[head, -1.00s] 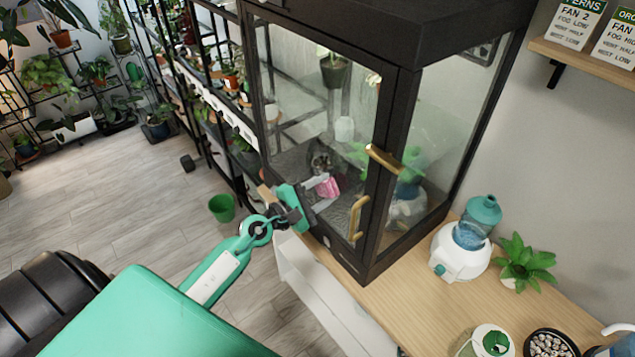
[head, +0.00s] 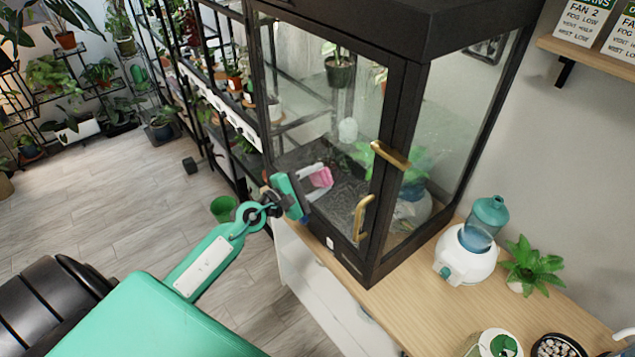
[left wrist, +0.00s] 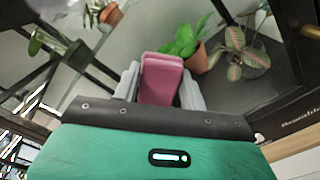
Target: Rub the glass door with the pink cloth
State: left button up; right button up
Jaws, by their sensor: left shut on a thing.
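My left gripper (head: 318,179) is shut on the pink cloth (head: 322,176), a small folded pad between its fingers. The cloth also shows in the left wrist view (left wrist: 161,78), gripped between two grey fingers (left wrist: 160,88). The gripper is at the lower left part of the glass door (head: 330,110) of the black-framed cabinet. Whether the cloth touches the glass or is just short of it, I cannot tell. The door has brass handles (head: 363,217) at its right edge. My right gripper is not in view.
The cabinet stands on a wooden counter (head: 420,290). A white and teal humidifier (head: 468,248) and a small green plant (head: 527,262) stand right of it. Plant shelves (head: 205,100) stand to the left. A green pot (head: 223,208) is on the floor.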

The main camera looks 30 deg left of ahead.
pick_arm(q)
jog(key=shift+s+a+f, duration=0.15)
jog(key=shift+s+a, duration=0.05)
jog(key=shift+s, duration=0.1)
jog(key=shift+b+v, duration=1.05)
jog(key=shift+v, duration=1.35)
jog(key=shift+s, duration=0.1)
jog(key=shift+s, duration=0.1)
jog(key=shift+b+v, duration=0.8)
jog(key=shift+v, duration=0.6)
